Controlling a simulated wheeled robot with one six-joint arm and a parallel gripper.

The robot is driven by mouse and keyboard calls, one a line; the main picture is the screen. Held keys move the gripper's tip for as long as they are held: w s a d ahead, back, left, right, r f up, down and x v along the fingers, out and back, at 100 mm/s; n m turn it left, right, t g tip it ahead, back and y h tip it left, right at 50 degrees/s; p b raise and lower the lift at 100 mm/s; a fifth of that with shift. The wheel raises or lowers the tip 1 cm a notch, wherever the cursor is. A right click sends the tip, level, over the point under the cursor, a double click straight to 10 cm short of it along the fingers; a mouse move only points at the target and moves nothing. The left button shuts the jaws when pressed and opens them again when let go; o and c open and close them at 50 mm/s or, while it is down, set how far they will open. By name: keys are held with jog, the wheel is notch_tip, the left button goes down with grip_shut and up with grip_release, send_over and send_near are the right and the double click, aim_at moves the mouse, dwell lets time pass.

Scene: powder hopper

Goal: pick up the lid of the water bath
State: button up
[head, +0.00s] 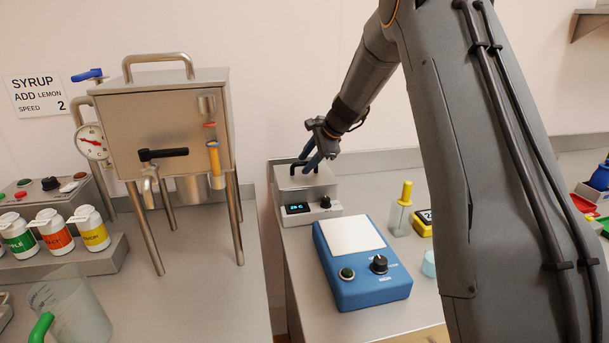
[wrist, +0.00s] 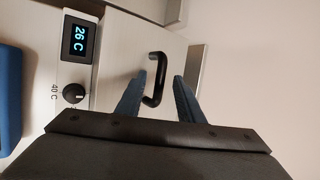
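The water bath (head: 322,210) is a steel box with a lit display reading 26 C and a black knob, at the back of the right bench in the head view. Its flat steel lid (head: 318,179) lies on top and carries a black arched handle (wrist: 157,62). The lid also fills the middle of the wrist view (wrist: 120,45). My gripper (head: 305,162) points down at the handle with its two blue fingers. In the wrist view the fingers (wrist: 160,78) are apart, one on each side of the handle. I cannot tell whether either touches it.
A blue device with a white plate (head: 365,285) stands in front of the bath. A steel hopper on legs (head: 170,130) stands left, across a gap between benches. The wall is close behind.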

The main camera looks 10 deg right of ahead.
grip_shut()
dwell(1.3)
